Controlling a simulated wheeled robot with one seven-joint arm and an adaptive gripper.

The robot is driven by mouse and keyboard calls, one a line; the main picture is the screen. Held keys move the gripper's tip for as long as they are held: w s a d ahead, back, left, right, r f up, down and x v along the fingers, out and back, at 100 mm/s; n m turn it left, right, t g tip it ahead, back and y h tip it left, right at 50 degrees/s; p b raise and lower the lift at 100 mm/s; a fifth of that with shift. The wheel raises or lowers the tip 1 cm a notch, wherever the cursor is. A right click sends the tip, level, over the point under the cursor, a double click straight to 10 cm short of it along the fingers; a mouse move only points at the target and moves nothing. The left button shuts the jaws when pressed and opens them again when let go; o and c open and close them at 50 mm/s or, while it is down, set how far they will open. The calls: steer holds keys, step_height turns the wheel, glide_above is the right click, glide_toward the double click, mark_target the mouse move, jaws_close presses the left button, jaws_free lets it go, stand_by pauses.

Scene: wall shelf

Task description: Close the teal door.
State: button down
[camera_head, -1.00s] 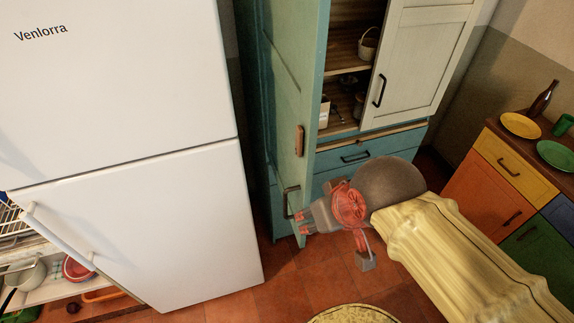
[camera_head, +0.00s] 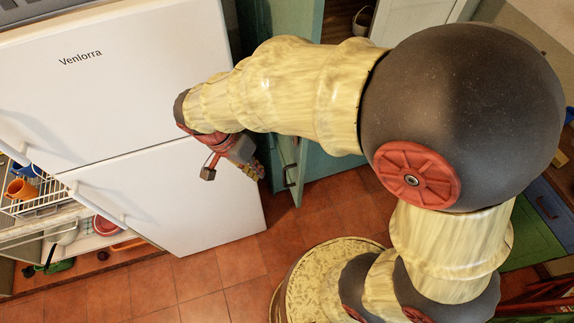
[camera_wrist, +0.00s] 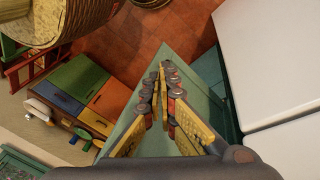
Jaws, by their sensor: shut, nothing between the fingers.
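The teal door (camera_head: 288,152) stands open on the tall cabinet (camera_head: 335,165), swung out toward me beside the fridge. My arm hides its middle in the head view. My gripper (camera_head: 259,172) is low on the door's left side, between it and the fridge; contact cannot be told there. In the wrist view the gripper (camera_wrist: 161,70) has its fingers together at the tips, with nothing between them. The teal door (camera_wrist: 190,82) lies behind and beneath the fingers in that view.
The white fridge (camera_head: 165,190) stands close to the left of the gripper. A dish rack (camera_head: 35,195) is at the far left. Coloured drawers (camera_wrist: 82,92) stand on the other side. Red tiled floor (camera_head: 215,268) is free in front.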

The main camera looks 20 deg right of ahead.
steer(key=w+d+f+m+p, duration=0.1)
steer(key=d+f+m+p, duration=0.1)
steer(key=d+f+m, duration=0.6)
steer(key=shift+w+d+m+h, duration=0.15)
steer(key=shift+d+m+h, duration=0.25)
steer(key=shift+m, duration=0.1)
stand_by(0.4)
